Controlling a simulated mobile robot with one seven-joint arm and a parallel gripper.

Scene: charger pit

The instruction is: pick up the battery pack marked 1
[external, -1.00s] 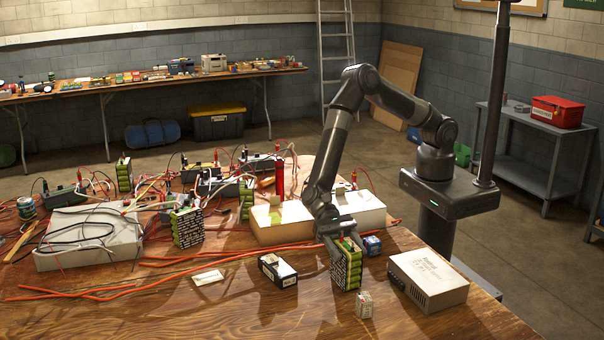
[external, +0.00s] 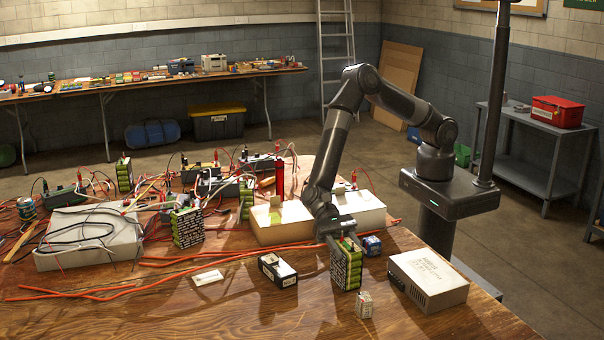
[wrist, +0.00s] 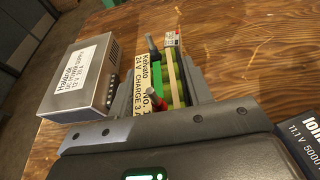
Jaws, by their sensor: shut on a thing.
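The battery pack marked 1 (external: 346,269) is a green-celled block with a dark printed wrap, upright at the table's front. In the wrist view its pale label (wrist: 148,88) reads "Kelvato NO. 1, 24 V", and a black and a red terminal show on top. My gripper (external: 342,242) comes down from above with its fingers on both sides of the pack, shut on it. The pack's base looks to be at the tabletop; I see no clear gap. Other similar packs stand farther left, one in the middle (external: 187,228) and one behind it (external: 246,203).
A grey power supply (external: 428,279) lies to the right, a black-and-white box (external: 278,270) to the left. Orange cables (external: 130,290) cross the left side.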

